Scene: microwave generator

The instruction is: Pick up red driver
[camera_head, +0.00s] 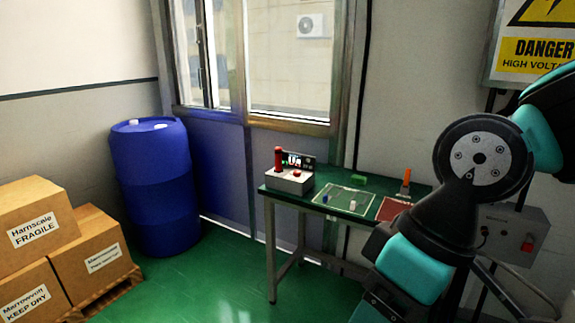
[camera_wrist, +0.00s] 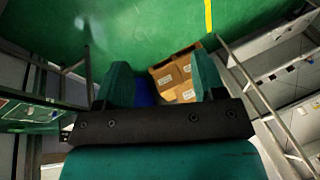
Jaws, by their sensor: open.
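A green-topped table (camera_head: 330,205) stands under the window in the head view. A red upright cylinder (camera_head: 278,159) stands at the left of a light grey box (camera_head: 290,181) on it. An orange upright piece (camera_head: 406,175) stands on a grey base near the table's right end. I cannot tell for sure which of these is the red driver. My gripper (camera_wrist: 162,82) shows in the wrist view with its two teal fingers apart and nothing between them. It is away from the tabletop items.
A small display (camera_head: 298,160), a green block (camera_head: 359,180) and mats with small pieces also lie on the table. A blue barrel (camera_head: 152,185) and cardboard boxes (camera_head: 85,245) on a pallet stand left. Green floor before the table is clear. A grey box with a red switch (camera_head: 515,236) is right.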

